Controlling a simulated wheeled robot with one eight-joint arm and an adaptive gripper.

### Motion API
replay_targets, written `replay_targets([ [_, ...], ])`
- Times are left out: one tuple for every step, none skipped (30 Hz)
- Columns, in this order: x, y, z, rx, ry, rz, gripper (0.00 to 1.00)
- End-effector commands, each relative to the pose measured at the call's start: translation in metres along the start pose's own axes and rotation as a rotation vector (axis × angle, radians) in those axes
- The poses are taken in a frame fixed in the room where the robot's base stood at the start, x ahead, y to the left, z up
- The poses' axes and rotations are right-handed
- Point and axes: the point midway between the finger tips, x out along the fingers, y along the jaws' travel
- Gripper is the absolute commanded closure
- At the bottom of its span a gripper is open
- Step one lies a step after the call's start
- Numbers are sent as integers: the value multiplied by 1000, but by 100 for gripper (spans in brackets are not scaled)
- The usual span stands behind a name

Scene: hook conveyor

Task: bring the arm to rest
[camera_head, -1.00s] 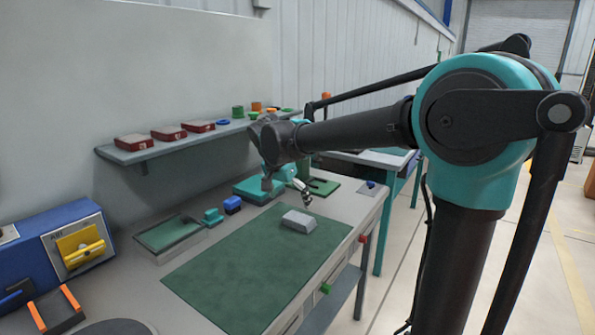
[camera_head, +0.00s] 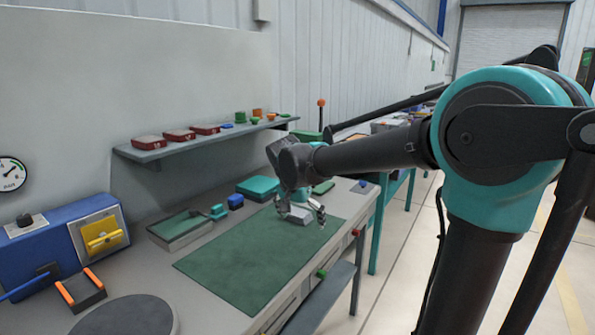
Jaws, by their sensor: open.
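My gripper (camera_head: 302,214) hangs from the end of my arm above the far part of the green mat (camera_head: 240,268). Its fingers are open. A grey block (camera_head: 297,217) is on the mat, seen behind or between the fingers. From this view I cannot tell whether the fingers touch it. My wrist hides part of the bench behind it.
A blue box with a yellow handle (camera_head: 102,236) stands at the left. A wall shelf (camera_head: 165,151) holds red boxes. A round grey disc (camera_head: 125,318) is in front.

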Motion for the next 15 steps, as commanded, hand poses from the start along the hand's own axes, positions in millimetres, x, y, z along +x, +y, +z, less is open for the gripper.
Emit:
replay_targets([
  [7, 12, 1, -10, -6, -3, 0],
  [10, 17, 2, -21, -9, -7, 0],
  [16, 26, 4, -35, -14, -12, 0],
  [20, 33, 5, -47, -17, -16, 0],
  [24, 41, 7, -58, -20, -20, 0],
  [30, 51, 10, -76, -26, -26, 0],
  [35, 59, 12, -89, -29, -31, 0],
  [40, 68, 15, -103, -31, -37, 0],
  [48, 80, 20, -124, -36, -46, 0],
  [53, 90, 23, -141, -38, -52, 0],
  [59, 102, 28, -157, -41, -60, 0],
  [68, 117, 35, -183, -43, -72, 0],
  [75, 130, 42, -204, -44, -82, 0],
  [83, 144, 50, -227, -45, -93, 0],
  [93, 163, 62, -258, -43, -109, 0],
])
